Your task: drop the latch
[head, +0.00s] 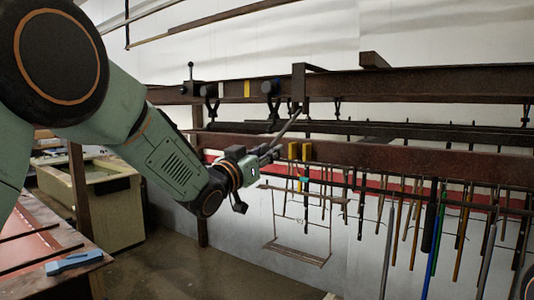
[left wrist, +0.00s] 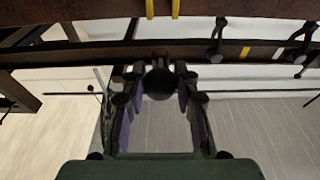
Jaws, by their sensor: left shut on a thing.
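My left gripper (head: 266,157) is in front of the lower rusty beam, left of a pair of yellow marks. In the left wrist view its fingers (left wrist: 158,95) close around a dark round knob (left wrist: 159,83), which I take to be the latch's handle. In the head view a grey rod (head: 289,124) slants from the gripper up to the right towards a dark bracket (head: 299,85) on the upper beam. How the rod and knob join is hidden by the gripper. The right gripper is not in view.
The upper beam (head: 430,86) carries a small upright ball-ended lever (head: 191,72) and dark round fittings. Several rods hang under the lower beam (head: 400,155) at right. A wire frame (head: 297,250) hangs below the gripper. A bench with a blue tool (head: 73,262) stands at lower left.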

